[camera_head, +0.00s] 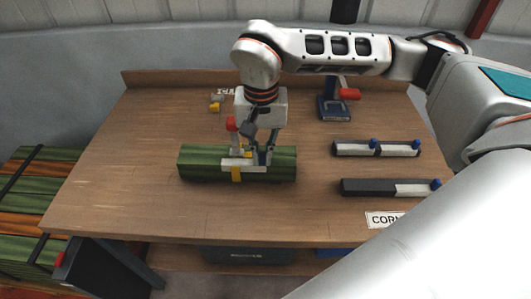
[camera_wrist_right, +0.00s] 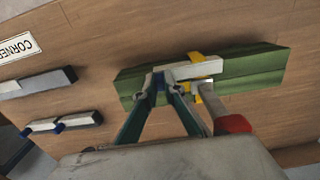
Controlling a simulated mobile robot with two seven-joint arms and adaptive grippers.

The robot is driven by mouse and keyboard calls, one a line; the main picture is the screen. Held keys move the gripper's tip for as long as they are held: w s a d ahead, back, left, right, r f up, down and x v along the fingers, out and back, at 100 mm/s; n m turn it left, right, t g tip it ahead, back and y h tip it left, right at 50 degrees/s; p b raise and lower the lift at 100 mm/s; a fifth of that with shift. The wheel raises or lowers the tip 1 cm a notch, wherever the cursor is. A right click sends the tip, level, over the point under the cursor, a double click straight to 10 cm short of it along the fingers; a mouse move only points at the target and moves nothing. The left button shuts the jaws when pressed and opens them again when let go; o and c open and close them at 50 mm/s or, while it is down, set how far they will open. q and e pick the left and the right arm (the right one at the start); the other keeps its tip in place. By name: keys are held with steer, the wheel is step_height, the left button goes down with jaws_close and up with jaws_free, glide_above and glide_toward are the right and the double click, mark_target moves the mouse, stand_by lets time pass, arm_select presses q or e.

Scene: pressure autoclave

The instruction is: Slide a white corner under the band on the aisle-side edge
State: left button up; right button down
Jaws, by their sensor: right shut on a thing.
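A green bundle of long pieces (camera_head: 198,165) lies on the wooden bench, and it also shows in the wrist view (camera_wrist_right: 250,68). A yellow band (camera_head: 236,175) goes around it near its middle; its yellow also shows in the wrist view (camera_wrist_right: 196,57). My right gripper (camera_head: 256,159) is over the bundle, shut on a white corner (camera_wrist_right: 190,71) that lies along the bundle's edge. A red-ended tool (camera_head: 232,124) stands at the band, close beside the gripper. My left gripper is not in view.
Dark and white corner pieces with blue ends (camera_head: 362,148) lie at the right, near a "CORN…" label (camera_head: 383,220). A blue and red tool (camera_head: 334,107) stands at the back. Small yellow and grey parts (camera_head: 216,103) lie back left. The bench's (camera_head: 120,170) left side is clear.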

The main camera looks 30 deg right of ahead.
steer(key=c, duration=2)
jaws_free()
steer(key=shift+c, duration=0.2)
step_height(320, 180, up, 12)
